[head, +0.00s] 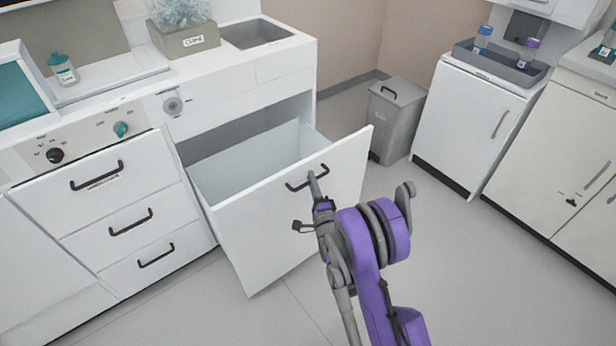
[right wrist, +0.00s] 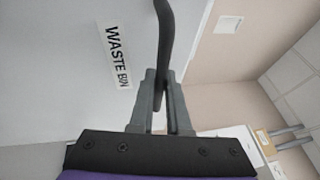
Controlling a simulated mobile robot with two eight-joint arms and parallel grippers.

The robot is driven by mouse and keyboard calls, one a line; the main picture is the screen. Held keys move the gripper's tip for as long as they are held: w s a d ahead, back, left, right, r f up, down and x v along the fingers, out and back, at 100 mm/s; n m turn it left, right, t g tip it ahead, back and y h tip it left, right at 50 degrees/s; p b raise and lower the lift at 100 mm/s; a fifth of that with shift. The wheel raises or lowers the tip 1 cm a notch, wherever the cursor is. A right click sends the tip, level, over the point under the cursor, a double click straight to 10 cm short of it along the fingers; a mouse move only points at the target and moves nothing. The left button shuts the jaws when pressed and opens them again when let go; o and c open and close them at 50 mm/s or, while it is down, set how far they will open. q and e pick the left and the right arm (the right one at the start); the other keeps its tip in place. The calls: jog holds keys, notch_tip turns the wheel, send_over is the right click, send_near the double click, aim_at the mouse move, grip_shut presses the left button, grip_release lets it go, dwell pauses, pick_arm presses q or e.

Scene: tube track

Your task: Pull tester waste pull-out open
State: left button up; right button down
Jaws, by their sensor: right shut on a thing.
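The waste pull-out (head: 290,215) stands well out from the white counter unit, with its pale inner bin (head: 245,165) showing behind the front panel. A black bar handle (head: 300,186) is at the top of the panel. My right gripper (head: 314,178) is shut on this handle; in the right wrist view the handle (right wrist: 165,40) passes between the two grey fingers (right wrist: 160,100). A label reading "WASTE BIN" (right wrist: 119,55) is on the panel beside the handle. My left gripper is not in view.
Closed drawers (head: 130,215) are left of the pull-out. A grey lidded bin (head: 393,120) stands behind it at the right. A white cabinet with a tray (head: 500,66) stands further right. The floor (head: 470,260) in front is clear.

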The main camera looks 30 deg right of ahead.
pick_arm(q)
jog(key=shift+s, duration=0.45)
pick_arm(e)
jog(key=shift+s+d, duration=0.15)
jog(key=shift+s, duration=2)
jog(key=c, duration=0.9)
grip_release()
jog(key=shift+r, duration=0.1)
